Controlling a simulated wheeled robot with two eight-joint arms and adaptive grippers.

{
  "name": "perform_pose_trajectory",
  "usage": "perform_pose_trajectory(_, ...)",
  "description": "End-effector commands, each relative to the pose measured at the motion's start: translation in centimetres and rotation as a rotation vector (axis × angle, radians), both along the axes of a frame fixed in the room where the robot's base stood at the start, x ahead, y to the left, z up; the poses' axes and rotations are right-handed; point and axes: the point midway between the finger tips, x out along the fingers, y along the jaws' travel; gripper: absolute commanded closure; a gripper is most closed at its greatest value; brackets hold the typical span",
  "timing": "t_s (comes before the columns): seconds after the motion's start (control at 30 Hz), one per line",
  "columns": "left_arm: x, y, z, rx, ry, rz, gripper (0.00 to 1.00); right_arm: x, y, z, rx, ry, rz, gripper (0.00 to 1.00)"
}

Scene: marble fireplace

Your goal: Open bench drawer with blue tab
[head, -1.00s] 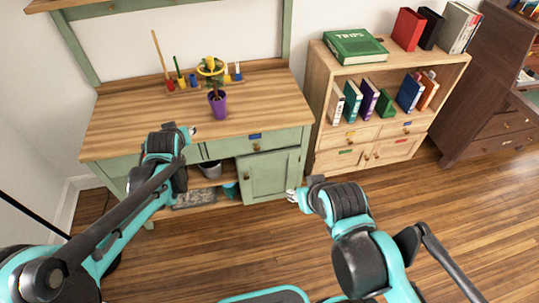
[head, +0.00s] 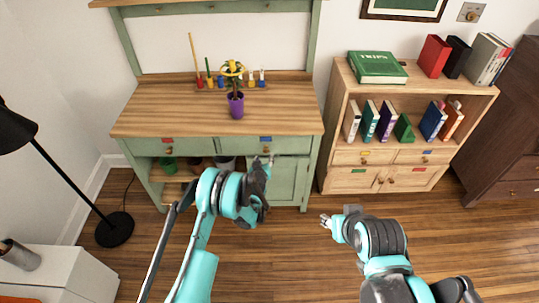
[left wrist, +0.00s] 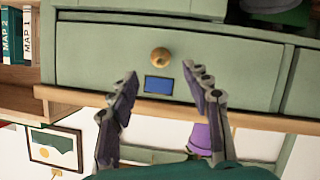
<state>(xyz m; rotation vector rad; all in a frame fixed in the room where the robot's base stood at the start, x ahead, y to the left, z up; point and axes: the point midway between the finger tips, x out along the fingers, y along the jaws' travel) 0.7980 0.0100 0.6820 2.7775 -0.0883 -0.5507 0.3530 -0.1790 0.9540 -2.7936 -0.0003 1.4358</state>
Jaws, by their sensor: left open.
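The green bench (head: 215,122) has two drawers side by side under its wooden top. The right drawer has a blue tab (head: 266,139), and its front looks flush with the bench. In the left wrist view, turned upside down, the drawer front (left wrist: 100,50) shows a round brass knob (left wrist: 161,56) and the blue tab (left wrist: 159,85). My left gripper (head: 263,163) is open and empty in front of this drawer; its fingers (left wrist: 162,92) stand either side of the tab, short of the knob in the picture. My right gripper (head: 327,221) hangs away from the bench; its jaw state is unclear.
The left drawer has a red tab (head: 167,140). A plant in a purple pot (head: 236,106) stands on the bench top. A bookcase (head: 338,125) stands to the right, a black floor lamp (head: 115,229) to the left. The floor in front is clear.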

Motion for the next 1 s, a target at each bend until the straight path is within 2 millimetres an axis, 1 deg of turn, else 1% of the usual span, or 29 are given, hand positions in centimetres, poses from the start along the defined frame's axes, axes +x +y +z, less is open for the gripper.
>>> perform_pose_trajectory(0.3,4.7,-0.5,-2.1,0.0,0.0,0.001,0.51,0.0,0.0,-2.0,0.0,0.0,0.0,0.6)
perform_pose_trajectory(0.4,5.8,-0.7,-2.5,0.0,0.0,0.001,0.51,0.0,0.0,-2.4,0.0,0.0,0.0,0.6)
perform_pose_trajectory(0.57,6.6,-0.8,-2.6,0.0,0.0,0.001,0.51,0.0,0.0,-2.6,0.0,0.0,0.0,0.6)
perform_pose_trajectory(0.8,6.7,-0.8,-2.6,0.001,0.0,0.001,0.51,0.0,0.0,-2.6,0.0,0.0,0.0,0.6)
perform_pose_trajectory(0.87,6.7,-0.8,-2.6,0.001,0.001,0.0,0.67,0.0,0.0,-2.6,0.0,0.0,0.0,0.6)
perform_pose_trajectory(0.9,6.7,-0.8,-2.6,0.001,0.0,0.001,0.78,0.0,0.0,-2.6,0.0,0.0,0.0,0.6)
perform_pose_trajectory(0.97,6.7,-0.8,-2.6,0.001,0.001,0.0,0.94,0.0,0.0,-2.6,0.0,0.0,0.0,0.6)
perform_pose_trajectory(1.0,6.7,-0.8,-2.6,0.001,0.001,0.0,1.0,0.0,0.0,-2.6,0.0,0.0,0.0,0.6)
